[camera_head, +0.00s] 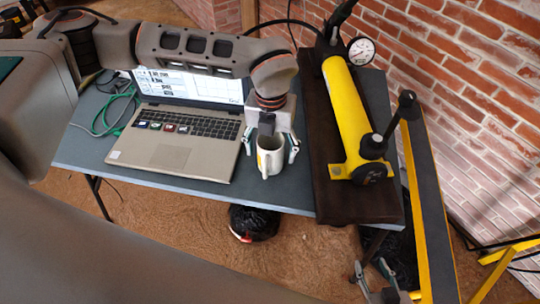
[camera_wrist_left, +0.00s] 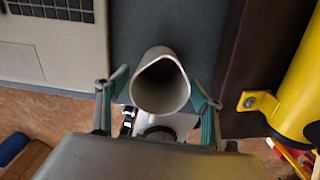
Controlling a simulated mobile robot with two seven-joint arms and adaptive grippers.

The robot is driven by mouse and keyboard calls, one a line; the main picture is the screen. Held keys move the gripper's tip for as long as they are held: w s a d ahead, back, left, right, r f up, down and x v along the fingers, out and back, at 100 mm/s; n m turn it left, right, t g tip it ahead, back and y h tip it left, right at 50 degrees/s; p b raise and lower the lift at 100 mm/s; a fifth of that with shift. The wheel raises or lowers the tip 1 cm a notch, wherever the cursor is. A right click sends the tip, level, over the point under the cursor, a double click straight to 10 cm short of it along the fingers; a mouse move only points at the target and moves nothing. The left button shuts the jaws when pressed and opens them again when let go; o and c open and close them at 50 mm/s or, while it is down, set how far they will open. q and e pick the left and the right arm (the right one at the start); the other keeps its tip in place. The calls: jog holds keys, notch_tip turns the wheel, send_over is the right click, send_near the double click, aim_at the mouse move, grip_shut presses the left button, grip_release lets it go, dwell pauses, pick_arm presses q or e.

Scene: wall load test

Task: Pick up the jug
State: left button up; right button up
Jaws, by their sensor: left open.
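The jug (camera_head: 270,158) is a white, open-topped vessel standing upright near the front edge of the table, between the laptop and the dark board. In the left wrist view, I look into the empty jug (camera_wrist_left: 161,84), with its pouring lip to the right. My left gripper (camera_head: 270,150) is open, with one finger on each side of the jug. In the left wrist view, the left gripper (camera_wrist_left: 162,98) has its fingertips close beside the jug's walls; contact is unclear. My right gripper (camera_head: 374,280) is low at the bottom right, away from the jug, and small in view.
An open laptop (camera_head: 165,155) stands left of the jug on the blue-grey table (camera_head: 85,160). A yellow hand pump with a gauge (camera_head: 345,110) lies on a dark board (camera_head: 322,195) to the right. Green cables lie at the left. A brick wall (camera_head: 470,70) rises behind.

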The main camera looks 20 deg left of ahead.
aim_at(270, 157)
pick_arm(q)
notch_tip(270, 157, down, 4)
jog(key=shift+a+r, duration=0.1)
jog(key=shift+r, duration=0.1)
jog(key=c, duration=1.3)
jog(key=shift+r, duration=0.25)
